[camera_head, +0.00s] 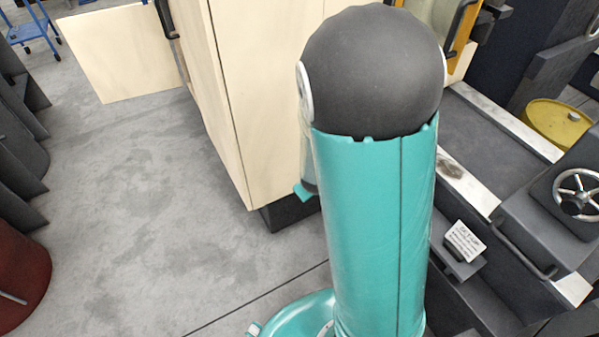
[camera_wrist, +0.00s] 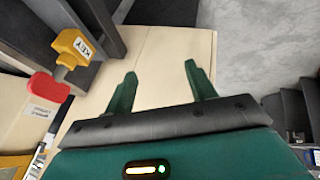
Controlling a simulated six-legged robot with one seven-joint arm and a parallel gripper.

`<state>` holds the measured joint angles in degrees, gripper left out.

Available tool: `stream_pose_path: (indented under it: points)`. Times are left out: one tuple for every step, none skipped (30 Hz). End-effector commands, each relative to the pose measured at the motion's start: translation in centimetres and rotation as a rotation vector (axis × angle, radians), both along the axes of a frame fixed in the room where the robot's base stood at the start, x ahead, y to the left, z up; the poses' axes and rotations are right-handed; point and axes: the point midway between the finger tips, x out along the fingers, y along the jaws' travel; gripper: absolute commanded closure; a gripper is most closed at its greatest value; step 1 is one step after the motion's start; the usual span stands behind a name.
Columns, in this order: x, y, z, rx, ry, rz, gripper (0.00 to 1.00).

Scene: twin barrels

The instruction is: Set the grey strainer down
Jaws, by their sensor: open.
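I cannot make out the grey strainer in either view. My gripper (camera_wrist: 160,78) shows in the wrist view with its two green fingers spread wide apart. Nothing shows between the fingers. They are over or in front of a pale wooden surface (camera_wrist: 165,60); I cannot tell whether they touch it. In the head view my teal arm fills the middle and the gripper cannot be made out.
A pale wooden cabinet (camera_head: 232,100) stands behind my arm, with a panel (camera_head: 120,50) swung out left. Grey floor (camera_head: 130,200) is clear at left. A dark red barrel (camera_head: 20,275), yellow barrel (camera_head: 560,120) and handwheel (camera_head: 577,195) flank it. A yellow KEY-labelled piece (camera_wrist: 75,47) is near the gripper.

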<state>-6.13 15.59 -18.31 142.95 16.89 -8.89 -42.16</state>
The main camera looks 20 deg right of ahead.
Motion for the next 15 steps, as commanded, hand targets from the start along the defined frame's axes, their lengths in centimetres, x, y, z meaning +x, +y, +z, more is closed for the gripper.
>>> stream_pose_path:
  points:
    - [0.3, 1.2, 2.2, 0.052, -0.022, -0.003, 0.44]
    - [0.3, 1.9, 3.2, 0.081, -0.027, -0.008, 0.44]
    - [0.3, 2.8, 4.6, 0.118, -0.032, -0.011, 0.44]
    - [0.2, 3.5, 5.7, 0.145, -0.035, -0.013, 0.44]
    - [0.0, 4.1, 6.8, 0.170, -0.037, -0.015, 0.44]
    - [-0.3, 4.9, 8.2, 0.199, -0.040, -0.018, 0.44]
    - [-0.6, 5.5, 9.3, 0.221, -0.041, -0.020, 0.44]
    - [-0.9, 6.0, 10.4, 0.241, -0.041, -0.021, 0.44]
    - [-1.4, 6.7, 11.8, 0.263, -0.041, -0.024, 0.44]
    - [-1.9, 7.2, 12.8, 0.279, -0.040, -0.027, 0.44]
    - [-2.4, 7.6, 13.9, 0.294, -0.040, -0.030, 0.44]
    - [-3.1, 8.1, 15.2, 0.310, -0.039, -0.034, 0.44]
    - [-3.7, 8.5, 16.2, 0.321, -0.037, -0.037, 0.44]
    - [-4.3, 8.8, 17.2, 0.331, -0.035, -0.042, 0.44]
    - [-5.2, 9.3, 18.5, 0.340, -0.035, -0.047, 0.44]
